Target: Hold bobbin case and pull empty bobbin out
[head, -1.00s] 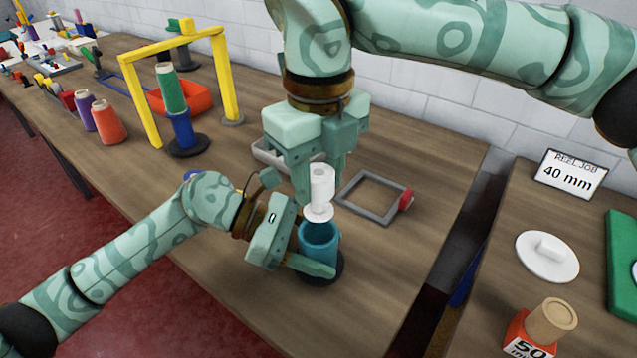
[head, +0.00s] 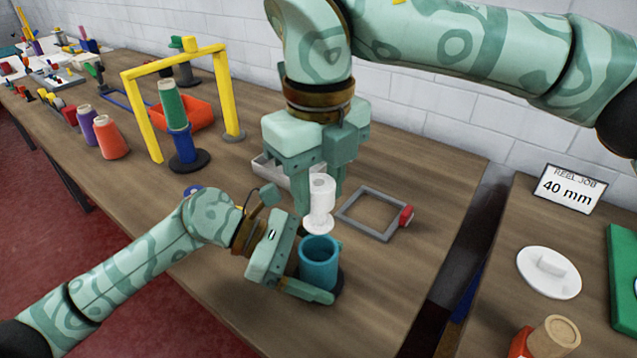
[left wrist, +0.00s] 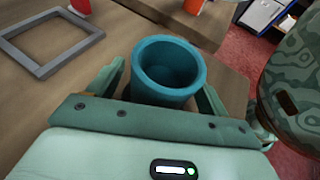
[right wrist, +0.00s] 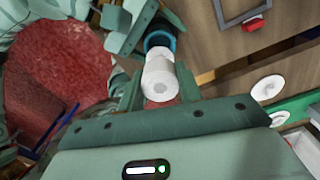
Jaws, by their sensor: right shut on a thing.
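The white bobbin (head: 320,204) is upright above the teal bobbin case (head: 320,264), clear of its rim. My right gripper (head: 325,190) is shut on it. The bobbin also shows end-on between the fingers in the right wrist view (right wrist: 160,80), with the teal case (right wrist: 159,40) beyond. The case stands on a dark round base (head: 338,283), and the left wrist view shows its hollow mouth (left wrist: 169,66). My left gripper (left wrist: 163,92) has one finger on each side of the case, with a gap visible at one side, and looks open.
A grey square frame (head: 345,213) with a red block (head: 406,215) lies behind the case. A grey tray (head: 268,168) is partly hidden behind my right gripper. A yellow arch (head: 143,112) and thread cones stand at the left. Bare tabletop (head: 410,280) lies to the right.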

